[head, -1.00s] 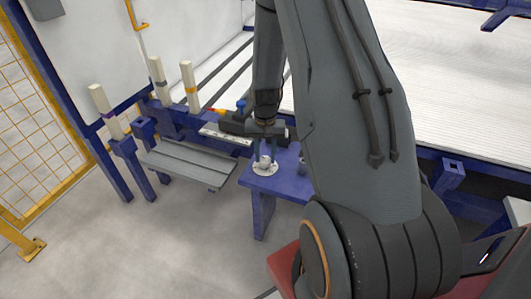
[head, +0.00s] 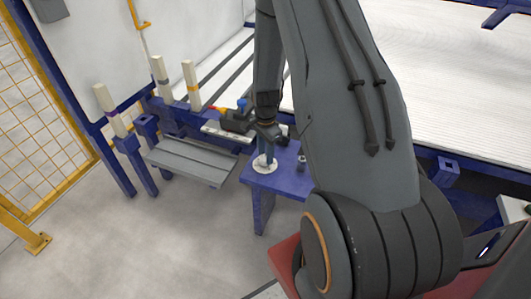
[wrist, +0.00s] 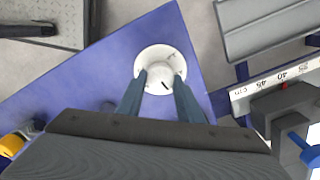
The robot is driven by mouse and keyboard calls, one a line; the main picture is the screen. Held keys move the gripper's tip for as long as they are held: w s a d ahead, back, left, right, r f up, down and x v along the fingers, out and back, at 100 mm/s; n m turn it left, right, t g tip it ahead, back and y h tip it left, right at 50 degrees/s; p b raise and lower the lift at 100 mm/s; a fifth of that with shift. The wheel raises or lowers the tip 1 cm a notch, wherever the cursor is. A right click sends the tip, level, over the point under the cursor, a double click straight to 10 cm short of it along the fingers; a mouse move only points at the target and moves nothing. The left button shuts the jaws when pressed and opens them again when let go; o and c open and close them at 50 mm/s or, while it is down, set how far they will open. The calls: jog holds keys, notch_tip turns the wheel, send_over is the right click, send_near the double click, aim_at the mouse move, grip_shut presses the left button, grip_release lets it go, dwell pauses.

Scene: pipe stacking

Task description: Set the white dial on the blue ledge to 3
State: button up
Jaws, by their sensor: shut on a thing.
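The white dial (head: 265,167) lies flat on the blue ledge (head: 284,182) in the head view. In the wrist view the dial (wrist: 147,55) is a round white disc with a raised centre knob, on the blue ledge (wrist: 95,75). Dark marks show on its rim and a short black line on the knob, but the numbers are too small to read. My gripper (wrist: 160,77) points down over the dial, its two fingers shut on the knob from both sides. In the head view my gripper (head: 266,156) partly hides the knob.
A small grey cylinder (head: 302,162) stands on the ledge right of the dial. A ruler (wrist: 275,82) and a dark clamp-like block with a blue knob (wrist: 301,140) are at the wrist view's right. A grey slatted platform (head: 190,162) and several upright pale posts stand left.

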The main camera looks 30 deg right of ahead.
jog(key=shift+m, duration=1.1)
jog(key=o, duration=1.1)
jog(key=shift+c, duration=0.2)
jog(key=shift+r, duration=3.95)
